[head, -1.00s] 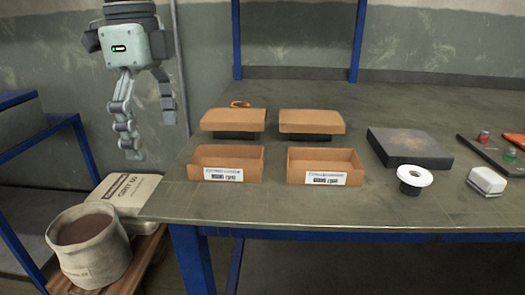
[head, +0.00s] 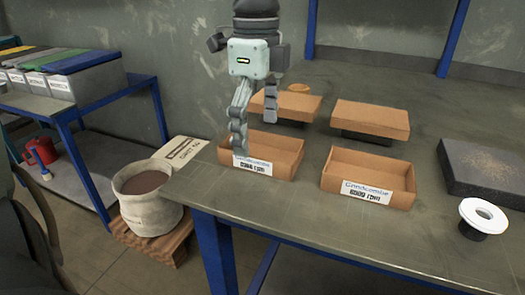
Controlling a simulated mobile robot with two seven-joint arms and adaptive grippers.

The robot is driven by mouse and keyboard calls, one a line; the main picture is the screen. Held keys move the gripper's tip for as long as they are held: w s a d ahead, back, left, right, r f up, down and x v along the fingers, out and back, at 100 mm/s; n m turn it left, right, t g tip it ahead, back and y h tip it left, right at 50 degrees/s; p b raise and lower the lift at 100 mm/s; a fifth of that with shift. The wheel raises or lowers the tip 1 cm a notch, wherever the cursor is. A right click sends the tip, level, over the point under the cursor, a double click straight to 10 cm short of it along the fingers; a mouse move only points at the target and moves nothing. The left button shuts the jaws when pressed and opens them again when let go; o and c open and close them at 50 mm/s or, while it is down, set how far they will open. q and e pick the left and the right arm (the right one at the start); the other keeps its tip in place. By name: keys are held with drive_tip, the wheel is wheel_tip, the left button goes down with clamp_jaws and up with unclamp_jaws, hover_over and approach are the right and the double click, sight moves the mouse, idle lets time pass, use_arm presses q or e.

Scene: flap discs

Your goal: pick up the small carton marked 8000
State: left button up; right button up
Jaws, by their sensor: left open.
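Two small open brown cartons with white labels stand near the table's front edge in the head view. The left carton (head: 286,163) has its label partly hidden by my gripper. The right carton (head: 391,181) has a label in full view, but its number is too blurred to read surely, so I cannot tell which is marked 8000. My left gripper (head: 256,136) points down, open and empty. In the picture one finger overlaps the left carton's left end and label; I cannot tell whether it touches. My right gripper is not in view.
Two brown lids or flat boxes (head: 370,119) on dark bases stand behind the cartons. A dark slab (head: 478,172) and a white-rimmed disc (head: 483,214) lie to the right. A grit sack (head: 150,205) stands on a pallet left of the table (head: 300,215). A blue-framed shelf (head: 100,115) is further left.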

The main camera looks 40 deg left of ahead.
use_arm(q)
drive_tip(key=shift+f, duration=0.95)
drive_tip(key=c, duration=1.2)
